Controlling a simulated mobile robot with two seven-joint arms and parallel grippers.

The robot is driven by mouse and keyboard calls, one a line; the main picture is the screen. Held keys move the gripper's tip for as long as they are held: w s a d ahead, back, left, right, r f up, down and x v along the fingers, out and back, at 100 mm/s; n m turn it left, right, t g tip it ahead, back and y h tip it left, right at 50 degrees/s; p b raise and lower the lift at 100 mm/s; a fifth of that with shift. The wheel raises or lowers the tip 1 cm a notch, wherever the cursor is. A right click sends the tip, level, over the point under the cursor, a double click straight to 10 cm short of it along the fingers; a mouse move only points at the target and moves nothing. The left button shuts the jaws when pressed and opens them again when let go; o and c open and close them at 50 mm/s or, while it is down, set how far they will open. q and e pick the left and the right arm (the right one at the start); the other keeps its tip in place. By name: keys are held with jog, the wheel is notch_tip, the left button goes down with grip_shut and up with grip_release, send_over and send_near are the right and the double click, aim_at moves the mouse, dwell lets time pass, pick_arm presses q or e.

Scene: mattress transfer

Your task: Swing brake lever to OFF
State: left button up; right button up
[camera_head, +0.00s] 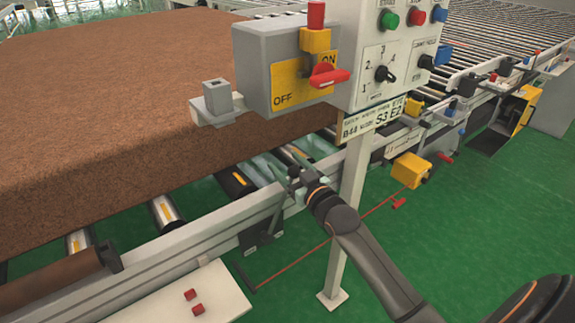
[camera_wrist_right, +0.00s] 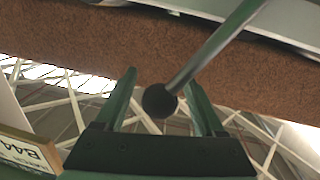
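A grey box (camera_head: 262,52) at top centre carries a yellow plate (camera_head: 288,95) marked OFF at left and ON at right. A red handle (camera_head: 328,76) sits by the ON side. My right gripper (camera_head: 291,173) is low in front of the conveyor rail, below the box and left of the post. In the right wrist view its two fingers (camera_wrist_right: 162,100) are apart. A metal rod (camera_wrist_right: 215,45) with a black ball knob (camera_wrist_right: 159,100) shows between them; I cannot tell whether it touches them, or whether it is the brake lever. My left gripper is out of view.
A big brown mattress block (camera_head: 110,85) lies on the rollers at left. A white control panel (camera_head: 385,60) with buttons stands on a pale post (camera_head: 345,225). A yellow box (camera_head: 410,169) sits right of it. Green floor (camera_head: 480,240) is open at right.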

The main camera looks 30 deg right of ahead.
grip_shut()
dwell(0.3)
dwell(1.0)
